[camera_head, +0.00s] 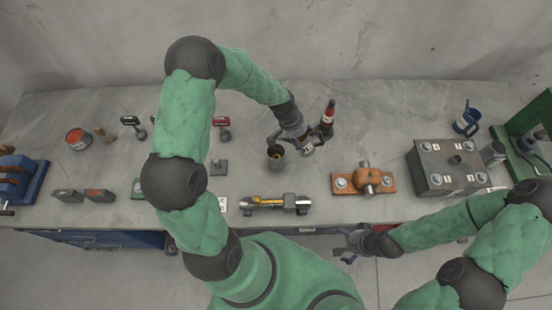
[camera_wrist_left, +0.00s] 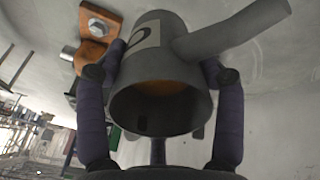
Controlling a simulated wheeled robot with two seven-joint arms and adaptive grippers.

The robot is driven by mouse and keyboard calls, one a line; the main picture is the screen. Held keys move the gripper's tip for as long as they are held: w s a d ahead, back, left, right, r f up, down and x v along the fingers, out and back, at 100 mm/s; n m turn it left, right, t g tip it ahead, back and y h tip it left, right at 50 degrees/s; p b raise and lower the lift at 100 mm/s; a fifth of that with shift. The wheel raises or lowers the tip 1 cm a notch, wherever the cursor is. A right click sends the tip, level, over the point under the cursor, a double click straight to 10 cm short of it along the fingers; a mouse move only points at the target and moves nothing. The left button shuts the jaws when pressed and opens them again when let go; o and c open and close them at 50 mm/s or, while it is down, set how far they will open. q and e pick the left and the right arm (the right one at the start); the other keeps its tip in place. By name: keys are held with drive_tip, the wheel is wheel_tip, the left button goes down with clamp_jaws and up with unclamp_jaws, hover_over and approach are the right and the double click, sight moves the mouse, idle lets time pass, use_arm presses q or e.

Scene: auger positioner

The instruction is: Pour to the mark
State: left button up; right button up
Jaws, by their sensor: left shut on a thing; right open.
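In the wrist view, my left gripper (camera_wrist_left: 160,75) is shut on a grey can (camera_wrist_left: 155,60) with a long spout and a pale label with a dark mark. Its open mouth faces the camera and shows an orange-brown inside. In the head view, my left gripper (camera_head: 308,142) is over the middle of the bench, and the can is mostly hidden by it. A dark cup (camera_head: 275,162) with something yellowish inside stands just left of the gripper. I cannot make out a fill mark. My right gripper (camera_head: 346,246) is open and empty, off the bench's front edge.
A dark bottle with a red band (camera_head: 328,115) stands close behind the left gripper. An orange bolted block (camera_head: 346,178) and a grey bolted block (camera_head: 437,176) are to the right. A blue jug (camera_head: 467,121) stands at the back right. A metal tool (camera_head: 290,203) lies near the front edge.

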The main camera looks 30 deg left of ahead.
use_arm(q)
drive_tip(key=shift+r+h+b, duration=0.25)
drive_tip(key=shift+h+b, duration=0.05)
drive_tip(key=shift+b, duration=0.55)
idle(0.4)
drive_tip(key=shift+r+t+b, duration=0.2)
drive_tip(key=shift+t+b, duration=0.1)
drive_tip(key=shift+b, duration=0.9)
drive_tip(key=shift+r+h+b, duration=0.25)
drive_tip(key=shift+h+b, duration=0.25)
drive_tip(key=shift+b, duration=0.85)
idle(0.4)
drive_tip(key=shift+r+b, duration=0.25)
drive_tip(key=shift+b, duration=1)
